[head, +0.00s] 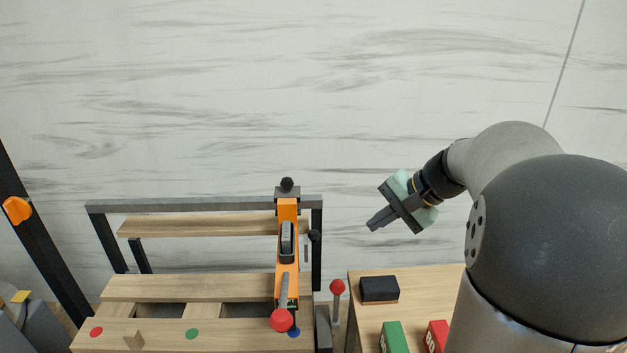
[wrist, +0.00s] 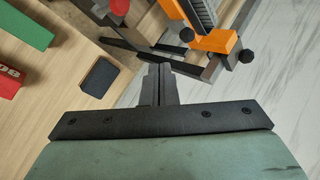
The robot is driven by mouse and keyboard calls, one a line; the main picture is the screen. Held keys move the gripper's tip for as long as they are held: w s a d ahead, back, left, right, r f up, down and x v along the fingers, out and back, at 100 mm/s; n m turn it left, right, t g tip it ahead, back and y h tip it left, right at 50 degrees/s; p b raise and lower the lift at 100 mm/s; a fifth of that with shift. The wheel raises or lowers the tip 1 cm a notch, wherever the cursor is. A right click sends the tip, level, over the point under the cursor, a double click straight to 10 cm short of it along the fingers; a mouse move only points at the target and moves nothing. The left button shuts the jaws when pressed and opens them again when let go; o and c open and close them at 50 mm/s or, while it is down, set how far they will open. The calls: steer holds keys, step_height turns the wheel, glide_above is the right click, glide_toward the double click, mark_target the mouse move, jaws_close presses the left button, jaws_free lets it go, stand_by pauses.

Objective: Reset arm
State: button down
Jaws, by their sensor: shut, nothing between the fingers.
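My gripper (head: 376,224) is in the right half of the head view, raised in the air above the back of the small wooden table, at the end of my arm. Its fingers are shut with nothing between them and point down and to the left. In the wrist view, the shut fingers (wrist: 158,84) stand together at the middle. The gripper touches nothing that I can see.
An orange tool (head: 287,245) with a red-knobbed lever stands on the wooden frame (head: 190,285) at left. On the table (head: 358,320) are a black block (head: 379,289), a green box (head: 393,337) and a red box (head: 436,335). The air before the wall is free.

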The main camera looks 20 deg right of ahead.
steer(key=s+a+f+n+g+h, duration=0.2)
steer(key=s+a+f+n, duration=0.3)
steer(key=s, duration=0.5)
steer(key=s+a+f+n+g+h, duration=0.2)
steer(key=s+a+f+n+h, duration=0.2)
steer(key=s+a, duration=0.4)
step_height(320, 180, down, 2)
steer(key=shift+s+f+n, duration=0.2)
steer(key=shift+s+n, duration=0.3)
steer(key=shift+s, duration=0.7)
